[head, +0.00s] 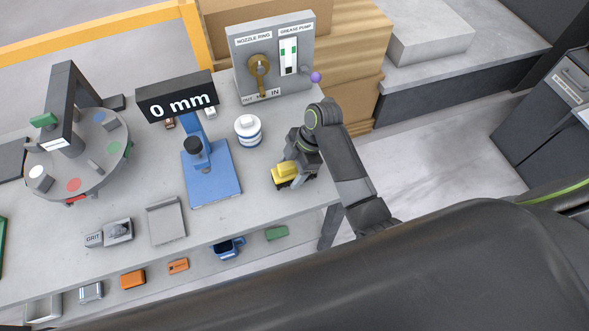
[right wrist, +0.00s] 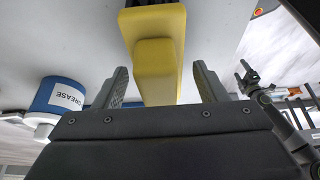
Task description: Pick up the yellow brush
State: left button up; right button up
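The yellow brush (head: 285,171) lies on the right part of the grey stone slab's table, with a dark part below its yellow body. My right gripper (head: 293,174) is down at it from the right and hides part of it. In the right wrist view the yellow brush (right wrist: 158,65) runs between the two fingers of my right gripper (right wrist: 162,82). The fingers stand apart, with a narrow gap showing on each side of the yellow handle. My left gripper is not in view.
A white and blue grease tub (head: 248,131) stands just left of my right gripper; it also shows in the right wrist view (right wrist: 62,97). A blue gauge stand (head: 212,180) is further left. A grey nozzle panel (head: 272,58) stands behind. The table's right edge is close.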

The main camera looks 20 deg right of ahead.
jog(key=c, duration=1.1)
notch_tip(320, 180, up, 8)
jog(key=shift+r+b, duration=0.1)
jog(key=shift+b, duration=0.45)
jog(key=shift+r+p, duration=0.45)
jog(key=shift+p, duration=0.35)
jog(key=shift+r+p, duration=0.5)
